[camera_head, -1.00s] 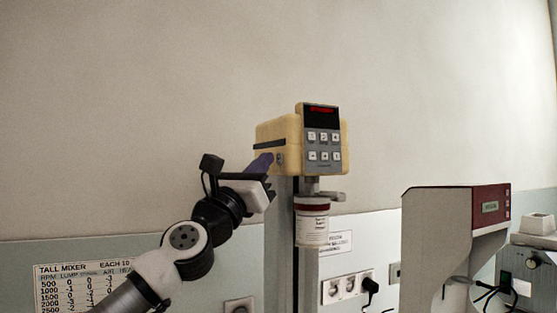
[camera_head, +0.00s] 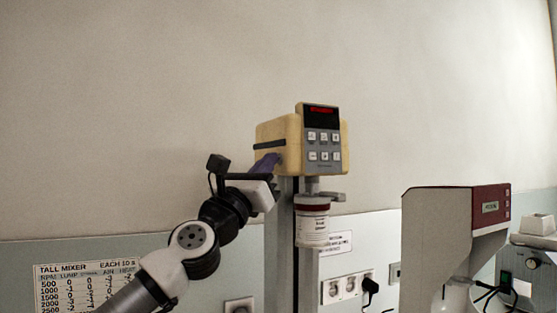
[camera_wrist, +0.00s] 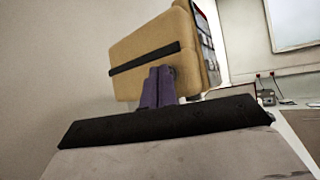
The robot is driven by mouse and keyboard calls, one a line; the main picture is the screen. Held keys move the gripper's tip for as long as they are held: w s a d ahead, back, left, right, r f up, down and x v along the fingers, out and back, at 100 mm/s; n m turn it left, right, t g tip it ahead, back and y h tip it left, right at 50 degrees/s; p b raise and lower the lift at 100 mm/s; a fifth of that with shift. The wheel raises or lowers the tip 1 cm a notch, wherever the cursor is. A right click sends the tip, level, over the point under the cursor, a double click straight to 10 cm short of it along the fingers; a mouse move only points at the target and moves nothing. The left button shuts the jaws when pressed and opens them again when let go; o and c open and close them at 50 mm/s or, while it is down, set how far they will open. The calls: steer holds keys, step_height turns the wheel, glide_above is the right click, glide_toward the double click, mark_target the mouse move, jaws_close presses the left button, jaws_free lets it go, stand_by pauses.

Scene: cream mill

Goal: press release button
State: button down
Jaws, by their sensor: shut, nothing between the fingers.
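The tall mixer's yellow head (camera_head: 275,133) stands on a grey column, with a dark display and several white keys on its front panel (camera_head: 322,140). A white jar with a dark red band (camera_head: 312,222) hangs beneath it. My gripper (camera_head: 272,162), with purple fingers, is shut and empty at the left side of the head. In the wrist view, the fingertips (camera_wrist: 160,85) overlap the lower side of the yellow head (camera_wrist: 195,60), below a black strip (camera_wrist: 145,58). Whether they touch it I cannot tell. The release button is not clearly visible; the fingers cover part of that side.
A mixer chart (camera_head: 85,287) is on the wall at the lower left. Sockets with a black plug (camera_head: 370,287) are right of the column. A white and dark red machine (camera_head: 455,240) stands farther right. The wall space above is clear.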

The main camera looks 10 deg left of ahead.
stand_by(0.4)
steer(key=shift+s+a, duration=0.4)
steer(key=shift+a, duration=0.15)
steer(key=s+a, duration=0.2)
steer(key=a, duration=0.2)
steer(key=shift+s+a, duration=0.1)
steer(key=shift+s, duration=0.3)
steer(key=shift+f, duration=0.1)
stand_by(0.6)
